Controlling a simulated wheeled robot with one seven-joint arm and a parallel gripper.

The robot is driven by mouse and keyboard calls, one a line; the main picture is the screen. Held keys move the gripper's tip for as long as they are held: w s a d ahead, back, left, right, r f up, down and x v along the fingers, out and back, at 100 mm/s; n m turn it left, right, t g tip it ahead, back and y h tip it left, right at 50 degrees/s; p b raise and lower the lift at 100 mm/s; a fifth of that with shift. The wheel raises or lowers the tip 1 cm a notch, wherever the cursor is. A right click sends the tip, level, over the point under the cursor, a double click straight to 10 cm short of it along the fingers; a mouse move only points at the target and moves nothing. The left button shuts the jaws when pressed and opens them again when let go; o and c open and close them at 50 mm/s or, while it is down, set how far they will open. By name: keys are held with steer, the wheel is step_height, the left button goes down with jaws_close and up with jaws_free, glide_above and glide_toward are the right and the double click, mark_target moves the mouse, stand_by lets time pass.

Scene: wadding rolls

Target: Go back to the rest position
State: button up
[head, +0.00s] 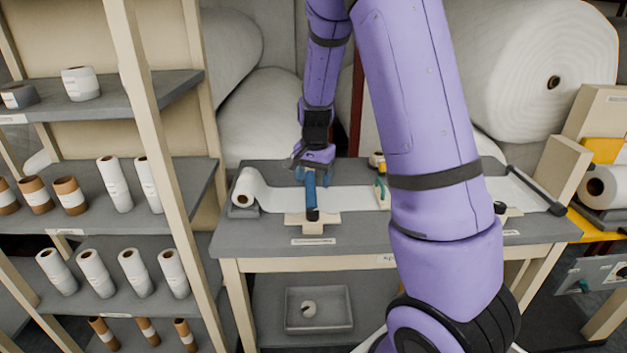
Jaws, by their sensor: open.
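My gripper (311,172) is over the left part of the grey table (262,238), at the end of my purple arm. Its jaws are open and point down. Directly below it a dark blue, upright handle-like thing (311,198) stands on a small pale wooden block (300,226). I cannot tell whether the jaws touch this thing. A white wadding roll (248,187) lies at the table's left end, with its strip (345,199) running to the right. My arm hides much of the table's right half.
A shelf rack (165,180) with several white and brown rolls stands close on the left. Huge wadding rolls (520,75) fill the back. A grey tray (318,325) with a small white piece sits on the lower shelf. A yellow-topped stand (588,228) is at right.

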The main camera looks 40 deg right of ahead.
stand_by(0.3)
steer(key=s+a+r+n+t, duration=0.1)
steer(key=s+a+r+n, duration=0.3)
steer(key=r, duration=0.4)
steer(key=s+a+r+n+t, duration=0.2)
steer(key=s+a+r, duration=0.3)
steer(key=s+r, duration=0.3)
steer(key=s+a+r+n+t, duration=0.1)
steer(key=s+a+r+n, duration=0.1)
steer(key=s, duration=0.5)
steer(key=s+a+r+n+t, duration=0.1)
steer(key=s+a+r+n, duration=0.1)
steer(key=s, duration=0.5)
step_height(320, 180, up, 3)
steer(key=shift+s+a+f+n, duration=0.1)
steer(key=shift+s+a+n, duration=0.1)
steer(key=shift+n, duration=0.6)
